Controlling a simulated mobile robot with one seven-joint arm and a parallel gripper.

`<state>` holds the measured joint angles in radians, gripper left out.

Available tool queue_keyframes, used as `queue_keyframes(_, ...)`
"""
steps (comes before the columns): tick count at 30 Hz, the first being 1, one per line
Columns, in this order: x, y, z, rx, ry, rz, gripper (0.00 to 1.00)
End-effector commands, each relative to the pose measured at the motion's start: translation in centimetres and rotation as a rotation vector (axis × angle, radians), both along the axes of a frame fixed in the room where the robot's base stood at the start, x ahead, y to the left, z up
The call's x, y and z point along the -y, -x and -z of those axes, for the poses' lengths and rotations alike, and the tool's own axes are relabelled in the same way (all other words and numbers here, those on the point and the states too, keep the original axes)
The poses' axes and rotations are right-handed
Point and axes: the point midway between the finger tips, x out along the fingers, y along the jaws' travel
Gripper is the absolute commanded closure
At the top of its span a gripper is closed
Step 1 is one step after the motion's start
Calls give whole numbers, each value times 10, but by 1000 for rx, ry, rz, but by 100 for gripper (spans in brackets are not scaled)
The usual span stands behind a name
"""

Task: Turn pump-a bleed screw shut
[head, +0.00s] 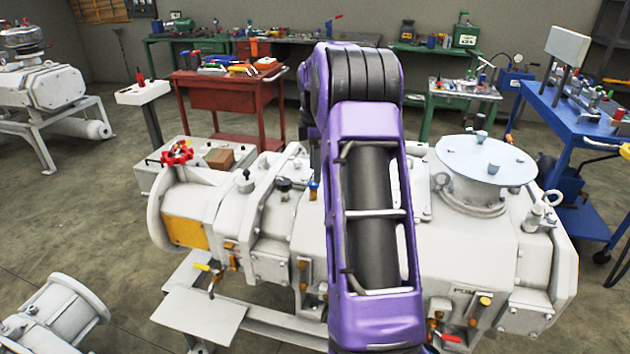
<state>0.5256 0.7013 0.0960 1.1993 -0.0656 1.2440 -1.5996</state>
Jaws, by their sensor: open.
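A large white pump (470,250) fills the middle of the head view, partly covered by my purple arm. I cannot tell whether it is pump-a; the lettering on its front right is too small and partly hidden. Several small fittings sit on it: a blue-topped one (313,190), a dark knob (284,184), a yellow-handled valve (203,267) at the lower left and a red-handled one (450,338) at the lower right. I cannot tell which, if any, is the bleed screw. My gripper is not visible; my arm runs down past the bottom edge.
A red handwheel (177,153) stands up at the pump's left end. A round pale flange (487,158) tops its right side. A red tool cart (225,95) is behind, a blue cart (575,120) at right. Another white pump (40,88) stands far left. Open floor lies at left.

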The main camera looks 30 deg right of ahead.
Motion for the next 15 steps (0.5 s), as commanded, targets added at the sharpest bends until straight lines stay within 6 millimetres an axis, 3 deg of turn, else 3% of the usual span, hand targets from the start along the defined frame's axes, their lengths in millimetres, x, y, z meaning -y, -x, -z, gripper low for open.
queue_keyframes(6, 0, 0, 28, -1, 0, 0, 31)
queue_keyframes(15, 0, 0, 34, 0, 0, 0, 31)
